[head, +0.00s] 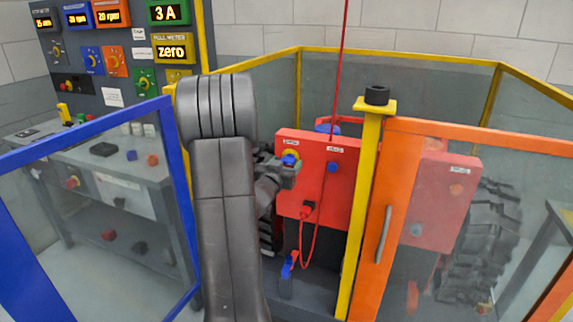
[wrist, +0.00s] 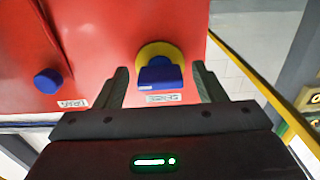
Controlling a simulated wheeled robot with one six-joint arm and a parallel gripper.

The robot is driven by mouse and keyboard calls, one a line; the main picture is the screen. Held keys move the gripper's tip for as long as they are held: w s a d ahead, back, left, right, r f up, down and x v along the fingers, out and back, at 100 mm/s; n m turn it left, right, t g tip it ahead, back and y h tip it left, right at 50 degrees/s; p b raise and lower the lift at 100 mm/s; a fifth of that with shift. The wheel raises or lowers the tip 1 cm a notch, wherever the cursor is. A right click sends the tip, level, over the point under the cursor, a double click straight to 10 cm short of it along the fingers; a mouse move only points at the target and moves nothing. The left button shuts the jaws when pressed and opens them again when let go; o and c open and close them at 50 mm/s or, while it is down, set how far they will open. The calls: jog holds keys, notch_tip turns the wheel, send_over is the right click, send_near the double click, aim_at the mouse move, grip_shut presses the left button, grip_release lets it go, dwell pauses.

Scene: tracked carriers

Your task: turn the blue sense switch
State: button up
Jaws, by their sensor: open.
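The blue sense switch (head: 290,158) sits on a yellow round base on the red carrier panel (head: 345,185). In the wrist view the blue switch (wrist: 160,76) is close, and the label beside it appears upside down. My gripper (head: 290,168) is at the panel, partly hidden behind my own arm in the head view. In the wrist view my gripper (wrist: 161,78) is open, with one finger on each side of the switch and a gap to each. I cannot tell whether the fingertips touch the panel.
A second blue knob (head: 332,167) is on the same panel, beside a hanging red cable (head: 341,80). A yellow post (head: 366,200) and an orange door (head: 385,215) stand to the right. A blue-framed barrier (head: 85,130) stands at left.

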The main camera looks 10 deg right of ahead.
jog(key=b+v, duration=0.1)
jog(key=v, duration=1.2)
jog(key=p+x, duration=0.1)
jog(key=x, duration=1.3)
jog(key=shift+s+a+r+n+p, duration=0.15)
jog(key=shift+n+p, duration=0.25)
jog(key=shift+p, duration=0.3)
jog(key=shift+f+b, duration=0.25)
jog(key=shift+b, duration=0.35)
